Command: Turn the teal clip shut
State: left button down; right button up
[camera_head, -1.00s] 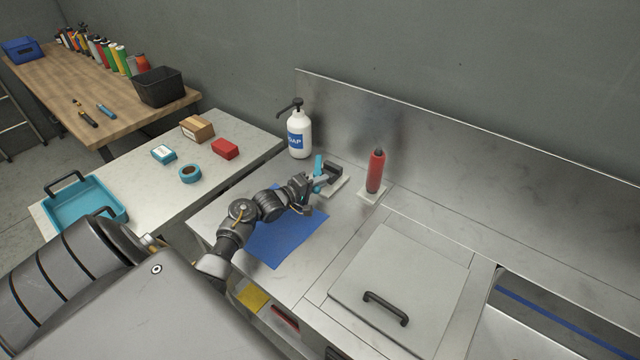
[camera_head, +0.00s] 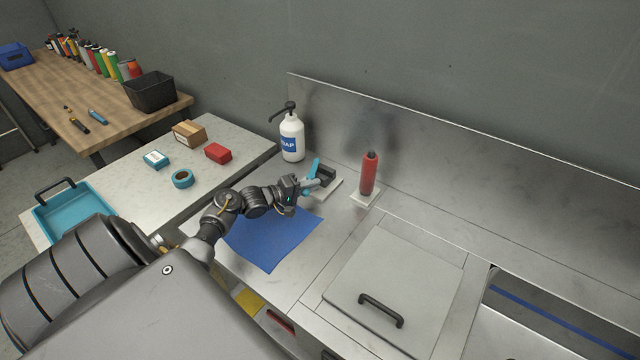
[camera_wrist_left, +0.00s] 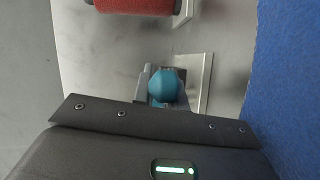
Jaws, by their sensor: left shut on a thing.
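The teal clip (camera_head: 313,169) stands on a small pale plate (camera_head: 329,191) on the steel counter, between the soap bottle and the red bottle. In the head view it leans, with its upper end toward the right. My left gripper (camera_head: 317,183) is at the clip and shut on it. In the left wrist view the clip's rounded teal end (camera_wrist_left: 164,85) shows just beyond the dark gripper body, with the plate (camera_wrist_left: 207,75) beside it. The fingers hide part of the clip, and the grip itself is mostly hidden. My right gripper is in neither view.
A white soap bottle (camera_head: 292,138) stands behind the clip and a red bottle (camera_head: 369,174) to its right. A blue mat (camera_head: 272,239) lies in front. A lid with a black handle (camera_head: 382,311) is at the front right. The steel back wall (camera_head: 440,150) rises behind.

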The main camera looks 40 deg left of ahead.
pick_arm(q)
jog(key=m+h+b, duration=0.1)
jog(key=f+m+g+h+b, duration=0.1)
jog(key=b, duration=0.1)
jog(key=s+m+g+h+b, duration=0.1)
jog(key=shift+a+f+h, duration=0.2)
jog(key=shift+a+h, duration=0.05)
jog(key=shift+h, duration=0.05)
jog(key=shift+s+a+r+m+g+h+b, duration=0.15)
jog(key=shift+m+g+h+b, duration=0.45)
jog(key=shift+b, duration=0.65)
jog(key=shift+r, duration=0.1)
jog(key=c, duration=1.4)
grip_release()
jog(key=shift+c, duration=0.2)
jog(key=shift+r, duration=0.25)
jog(key=shift+a, duration=0.15)
